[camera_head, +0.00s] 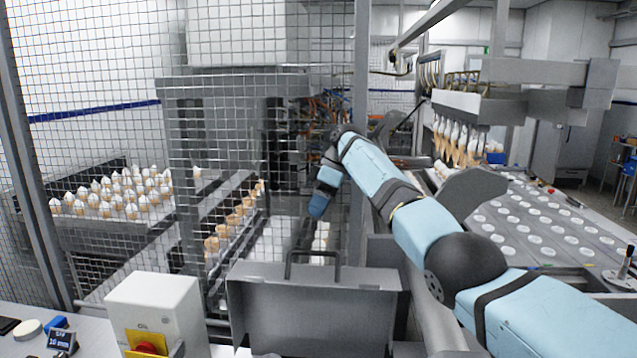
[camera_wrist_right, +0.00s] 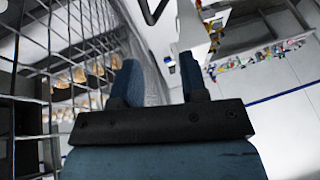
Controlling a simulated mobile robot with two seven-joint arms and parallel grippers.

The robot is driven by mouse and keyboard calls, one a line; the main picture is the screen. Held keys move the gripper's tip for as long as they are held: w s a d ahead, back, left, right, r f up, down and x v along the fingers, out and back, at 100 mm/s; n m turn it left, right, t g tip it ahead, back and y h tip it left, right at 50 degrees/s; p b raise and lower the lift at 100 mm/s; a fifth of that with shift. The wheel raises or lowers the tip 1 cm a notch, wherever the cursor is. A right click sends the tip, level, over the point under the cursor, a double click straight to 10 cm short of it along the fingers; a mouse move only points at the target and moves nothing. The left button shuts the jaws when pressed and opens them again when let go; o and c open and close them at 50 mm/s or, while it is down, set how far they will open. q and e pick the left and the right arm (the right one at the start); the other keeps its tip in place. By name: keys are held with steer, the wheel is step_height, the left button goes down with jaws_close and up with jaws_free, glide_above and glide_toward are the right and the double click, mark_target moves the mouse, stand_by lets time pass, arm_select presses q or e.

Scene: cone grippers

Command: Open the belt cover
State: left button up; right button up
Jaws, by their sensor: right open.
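A grey metal cover (camera_head: 315,305), which I take to be the belt cover, stands shut-looking at the front middle of the head view. A dark U-shaped handle (camera_head: 313,256) rises from its top edge. My right gripper (camera_head: 319,203) hangs above and behind the handle, apart from it, with its fingers pointing down. In the right wrist view the two blue fingers of this gripper (camera_wrist_right: 161,80) are spread with nothing between them. A dark curved bar (camera_wrist_right: 151,10) shows beyond them; I cannot tell whether it is the handle. My left gripper is not in view.
A wire mesh fence (camera_head: 90,110) stands at the left, close beside my right gripper in the wrist view. A conveyor (camera_head: 540,225) runs at the right.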

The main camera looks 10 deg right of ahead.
step_height(320, 180, up, 7)
stand_by(0.6)
